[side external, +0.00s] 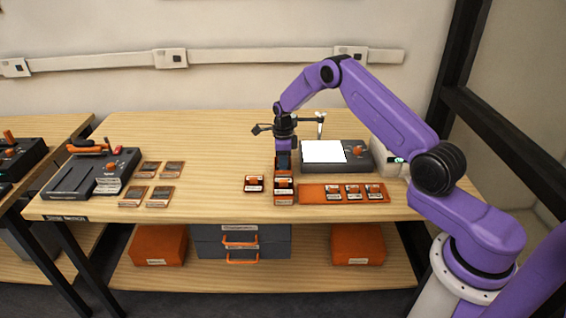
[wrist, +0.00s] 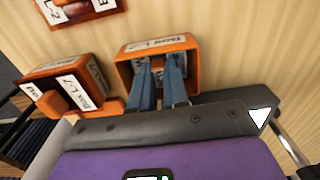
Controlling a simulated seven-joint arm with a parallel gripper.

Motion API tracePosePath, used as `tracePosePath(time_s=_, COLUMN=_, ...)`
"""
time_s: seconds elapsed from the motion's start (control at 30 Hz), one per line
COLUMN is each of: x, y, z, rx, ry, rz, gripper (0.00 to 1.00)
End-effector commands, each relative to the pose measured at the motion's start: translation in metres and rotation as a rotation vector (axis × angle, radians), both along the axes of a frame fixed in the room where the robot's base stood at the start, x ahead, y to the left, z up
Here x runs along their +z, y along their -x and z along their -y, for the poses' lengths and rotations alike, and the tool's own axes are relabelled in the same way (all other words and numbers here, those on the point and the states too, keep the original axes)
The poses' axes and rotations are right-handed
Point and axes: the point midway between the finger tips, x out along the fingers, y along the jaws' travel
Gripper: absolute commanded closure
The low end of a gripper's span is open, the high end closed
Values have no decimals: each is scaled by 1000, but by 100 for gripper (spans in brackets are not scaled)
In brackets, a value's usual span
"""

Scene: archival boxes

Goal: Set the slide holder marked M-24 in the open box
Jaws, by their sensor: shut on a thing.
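My gripper (side external: 283,168) points down at an orange box (side external: 284,198) near the middle of the table. In the wrist view its two blue fingers (wrist: 160,80) reach into an open orange box (wrist: 190,50) with white "Box" labels. The fingers are shut on what seems to be a slide holder, mostly hidden between them and the box walls; its marking cannot be read. Another orange labelled piece (side external: 254,184) stands just left of the box. In the wrist view an orange piece with white labels (wrist: 70,82) is beside the open box, its marking unclear.
An orange tray (side external: 312,194) at right bears several small labelled pieces (side external: 353,190). Behind it is a dark device with a bright white panel (side external: 322,151). Several flat cards (side external: 160,196) and another dark device (side external: 75,178) are at left. Bare wood lies between.

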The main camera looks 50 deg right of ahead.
Motion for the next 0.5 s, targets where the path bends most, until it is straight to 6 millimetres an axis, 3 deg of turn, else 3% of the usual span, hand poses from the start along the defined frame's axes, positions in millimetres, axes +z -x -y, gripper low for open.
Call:
tracePosePath(time_s=0.27, x=0, y=0, z=0, rx=0, ry=0, rz=0, gripper=100)
tracePosePath(time_s=0.3, x=0, y=0, z=0, rx=0, ry=0, rz=0, gripper=72)
tracePosePath(time_s=0.37, x=0, y=0, z=0, rx=0, ry=0, rz=0, gripper=55)
tracePosePath(time_s=0.5, x=0, y=0, z=0, rx=0, ry=0, rz=0, gripper=55)
